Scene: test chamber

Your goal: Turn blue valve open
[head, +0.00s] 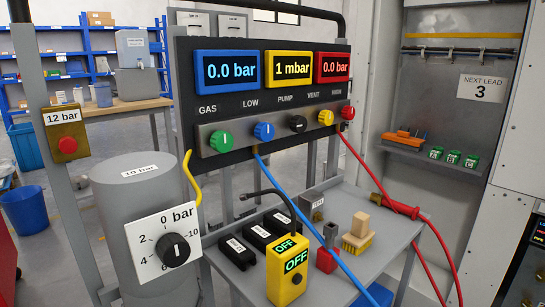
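The blue valve (264,131) is a round knob on the grey strip of the black panel (190,80), under the label LOW. It has a short white mark that looks roughly upright. It sits between the green knob (221,141) on its left and the black knob (298,124) on its right. A blue hose (316,232) starts just below it and runs down to the right across the bench. The displays above read 0.0 bar on blue (228,72), 1 mbar on yellow (288,68) and 0.0 bar on red (332,66). My gripper is not in view.
A yellow knob (325,117) and red knob (347,112) continue the row. A grey cylinder (128,190) with a dial stands at front left. A yellow OFF box (286,267) with a black curved stalk stands below the valve. A red hose (362,168) hangs at right.

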